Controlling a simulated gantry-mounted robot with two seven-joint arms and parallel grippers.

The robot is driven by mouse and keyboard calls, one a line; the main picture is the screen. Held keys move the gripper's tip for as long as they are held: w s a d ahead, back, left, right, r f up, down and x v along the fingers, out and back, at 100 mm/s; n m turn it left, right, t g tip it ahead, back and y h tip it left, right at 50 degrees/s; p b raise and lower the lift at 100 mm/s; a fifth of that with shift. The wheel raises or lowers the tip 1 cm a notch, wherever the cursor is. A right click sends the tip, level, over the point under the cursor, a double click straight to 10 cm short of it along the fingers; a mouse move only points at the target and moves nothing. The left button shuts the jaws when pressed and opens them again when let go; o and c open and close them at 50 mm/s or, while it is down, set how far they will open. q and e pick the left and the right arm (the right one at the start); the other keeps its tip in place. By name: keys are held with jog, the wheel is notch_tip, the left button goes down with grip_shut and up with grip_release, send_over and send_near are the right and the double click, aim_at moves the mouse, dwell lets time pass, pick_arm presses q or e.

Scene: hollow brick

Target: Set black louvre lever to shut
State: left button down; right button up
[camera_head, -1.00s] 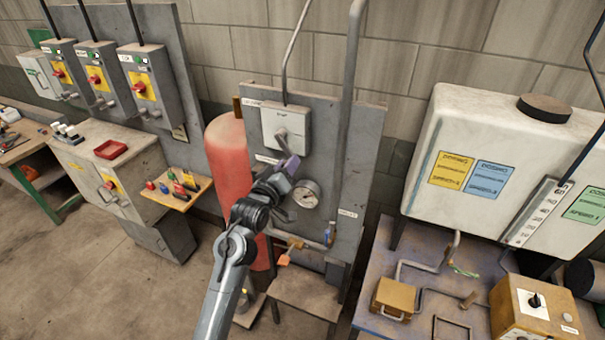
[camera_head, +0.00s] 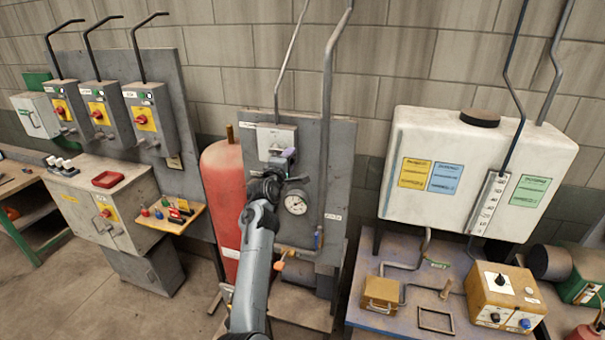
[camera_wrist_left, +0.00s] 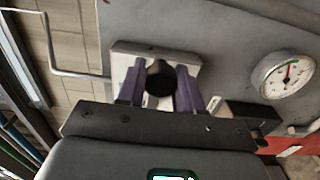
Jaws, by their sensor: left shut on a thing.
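A pale switch box (camera_head: 270,137) is mounted on the upper part of a grey panel. It also shows behind the fingers in the wrist view (camera_wrist_left: 125,57). My left gripper (camera_head: 284,158) is at the front of this box. In the wrist view, its two purple fingers (camera_wrist_left: 160,88) are on either side of a rounded black knob (camera_wrist_left: 161,77), which looks like the end of the black lever. The gripper is shut on it. The rest of the lever and its angle are hidden. My right gripper is not in view.
A round gauge (camera_head: 295,203) is just below and right of the box. A red cylinder (camera_head: 222,180) stands left of the panel (camera_head: 340,165). A vertical pipe (camera_head: 327,90) runs up the panel's right side. A white tank (camera_head: 400,150) stands farther right.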

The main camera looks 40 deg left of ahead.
pick_arm(q)
jog(key=shift+r+n, duration=0.8)
jog(key=shift+n, duration=0.1)
jog(key=shift+a+r+n+b, duration=0.15)
jog(key=shift+r+n+b, duration=0.45)
jog(key=shift+n, duration=0.4)
jog(key=shift+s+a+r+n+b, duration=0.2)
jog(key=shift+r+n+b, duration=0.3)
jog(key=shift+n, duration=0.4)
jog(key=s+a+r+n+b, duration=0.2)
jog(key=a+n+b, duration=0.4)
jog(key=n+b, duration=0.5)
jog(key=shift+s+r+n, duration=0.3)
jog(key=shift+r+n, duration=0.3)
jog(key=shift+n, duration=0.2)
jog(key=shift+a, duration=0.1)
